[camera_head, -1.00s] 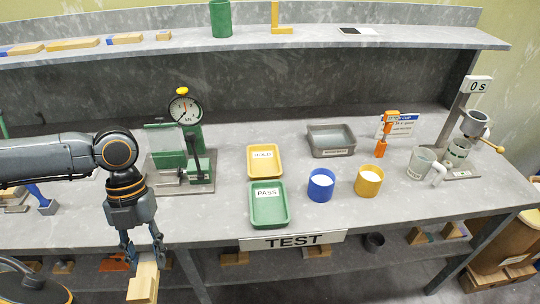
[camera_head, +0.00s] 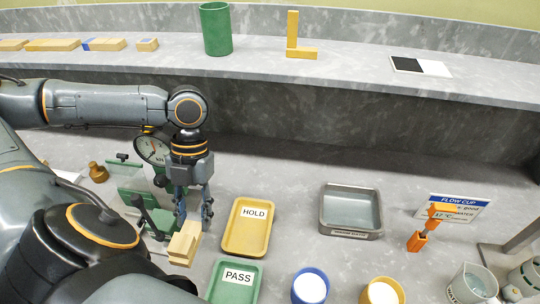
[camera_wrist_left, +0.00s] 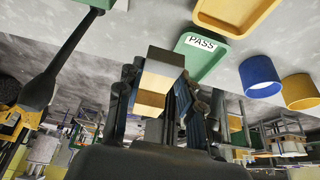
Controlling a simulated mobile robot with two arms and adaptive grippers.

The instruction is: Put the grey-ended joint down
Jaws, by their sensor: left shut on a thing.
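My left gripper (camera_head: 190,208) points down in the head view, shut on a pale wooden joint (camera_head: 184,243). The joint also shows in the left wrist view (camera_wrist_left: 153,90), between the fingers, with a dark greyish far end. In the head view it appears just left of the yellow HOLD tray (camera_head: 227,241) and above-left of the green PASS tray (camera_head: 216,292). It looks held above the bench; the gap is hard to judge. Both trays look empty. The green press with a gauge (camera_head: 153,149) is partly hidden behind my left arm. My right gripper is out of view.
A grey tray (camera_head: 351,188) stands right of HOLD. A blue cup (camera_head: 310,289), a yellow cup (camera_head: 382,292) and a jug (camera_head: 470,286) stand in front. An orange clamp-like thing (camera_head: 418,241) is at right. Wooden pieces (camera_head: 52,45) lie on the back shelf. Bench between HOLD and the grey tray is clear.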

